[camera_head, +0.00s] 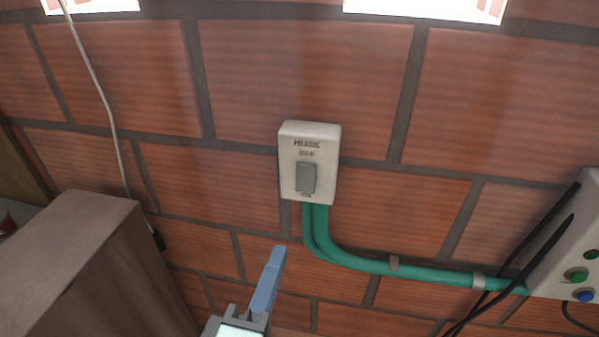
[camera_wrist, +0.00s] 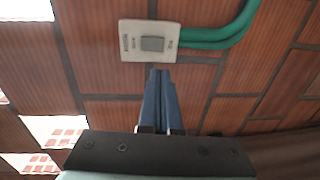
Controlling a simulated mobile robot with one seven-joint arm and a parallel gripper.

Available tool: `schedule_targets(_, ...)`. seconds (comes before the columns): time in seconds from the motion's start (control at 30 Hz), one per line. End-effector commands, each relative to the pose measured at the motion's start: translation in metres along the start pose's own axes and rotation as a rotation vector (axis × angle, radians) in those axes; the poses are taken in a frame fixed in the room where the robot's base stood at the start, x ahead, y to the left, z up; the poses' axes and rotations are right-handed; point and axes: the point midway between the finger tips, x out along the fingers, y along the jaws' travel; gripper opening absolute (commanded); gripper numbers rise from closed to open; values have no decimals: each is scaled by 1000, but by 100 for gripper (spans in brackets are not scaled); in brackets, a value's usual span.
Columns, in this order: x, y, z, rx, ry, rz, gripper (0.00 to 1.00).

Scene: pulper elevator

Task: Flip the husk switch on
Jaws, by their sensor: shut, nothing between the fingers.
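The husk switch is a white box (camera_head: 309,163) on the brick wall, marked HUSK, with a grey rocker (camera_head: 306,178) in its lower half. I cannot tell which way the rocker is tipped. My gripper (camera_head: 277,252) is below and a little left of the box in the head view, its blue fingers shut and empty, pointing up toward it. In the wrist view the shut fingertips (camera_wrist: 160,72) appear just below the box (camera_wrist: 133,42) and its rocker (camera_wrist: 152,44). I cannot tell the exact gap, but no contact shows.
Green conduit (camera_head: 345,257) runs from the box down and right to a grey panel (camera_head: 570,250) with green and blue buttons and black cables. A brown wooden block or cabinet (camera_head: 80,265) stands at lower left. A thin cable (camera_head: 100,90) hangs at left. The wall around the switch is clear.

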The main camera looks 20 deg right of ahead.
Motion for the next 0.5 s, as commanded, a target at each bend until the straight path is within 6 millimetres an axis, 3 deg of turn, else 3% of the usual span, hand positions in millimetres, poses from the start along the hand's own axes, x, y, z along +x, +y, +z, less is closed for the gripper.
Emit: schedule_targets(0.5, 2, -4, 2, -10, -9, -2, 0)
